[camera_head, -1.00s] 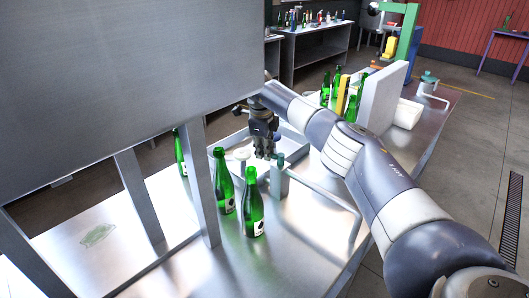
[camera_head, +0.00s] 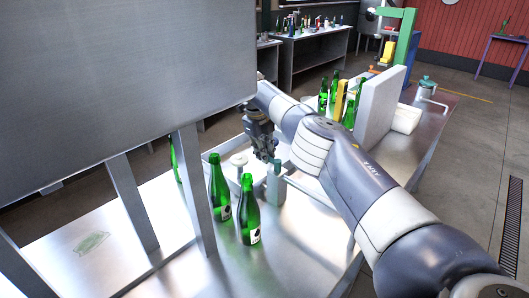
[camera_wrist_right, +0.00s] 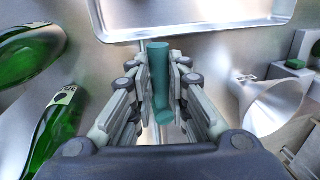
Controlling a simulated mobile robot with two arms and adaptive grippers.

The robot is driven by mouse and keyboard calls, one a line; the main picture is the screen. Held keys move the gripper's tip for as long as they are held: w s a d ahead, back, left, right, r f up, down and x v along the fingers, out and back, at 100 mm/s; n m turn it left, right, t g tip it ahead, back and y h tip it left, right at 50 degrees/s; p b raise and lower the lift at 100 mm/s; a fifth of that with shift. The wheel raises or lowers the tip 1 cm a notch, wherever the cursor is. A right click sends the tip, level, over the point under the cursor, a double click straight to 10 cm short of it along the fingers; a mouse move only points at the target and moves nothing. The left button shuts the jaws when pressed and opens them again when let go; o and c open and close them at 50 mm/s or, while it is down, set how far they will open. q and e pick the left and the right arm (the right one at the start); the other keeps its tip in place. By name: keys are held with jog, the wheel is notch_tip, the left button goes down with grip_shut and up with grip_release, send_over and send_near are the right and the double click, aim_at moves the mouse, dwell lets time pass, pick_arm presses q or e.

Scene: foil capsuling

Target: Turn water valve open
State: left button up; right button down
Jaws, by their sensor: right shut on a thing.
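The water valve (camera_head: 275,188) is a grey post with a teal handle at its top, standing on the metal table right of the green bottles. In the right wrist view the teal handle (camera_wrist_right: 160,82) lies lengthwise between my fingers. My right gripper (camera_head: 269,158) reaches down to the valve top, and in the wrist view its fingers (camera_wrist_right: 161,88) are shut on the handle from both sides. The head view partly hides this contact. I cannot tell how far the valve is turned. My left gripper is not in view.
Two green bottles (camera_head: 249,210) stand close left of the valve. A metal tray (camera_wrist_right: 205,33) lies beyond the handle, and a funnel (camera_wrist_right: 272,104) is at its right in the wrist view. A large grey panel (camera_head: 120,80) blocks the left. More bottles (camera_head: 348,112) stand by a pale block (camera_head: 380,108).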

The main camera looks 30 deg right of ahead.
jog(key=shift+r, duration=0.1)
jog(key=c, duration=1.5)
grip_release()
jog(key=r, duration=0.4)
jog(key=a+r, duration=0.1)
jog(key=r, duration=0.2)
jog(key=a+r, duration=0.1)
jog(key=r, duration=0.3)
jog(key=shift+s+a+r, duration=0.1)
jog(key=shift+s+r, duration=0.05)
jog(key=shift+r, duration=0.15)
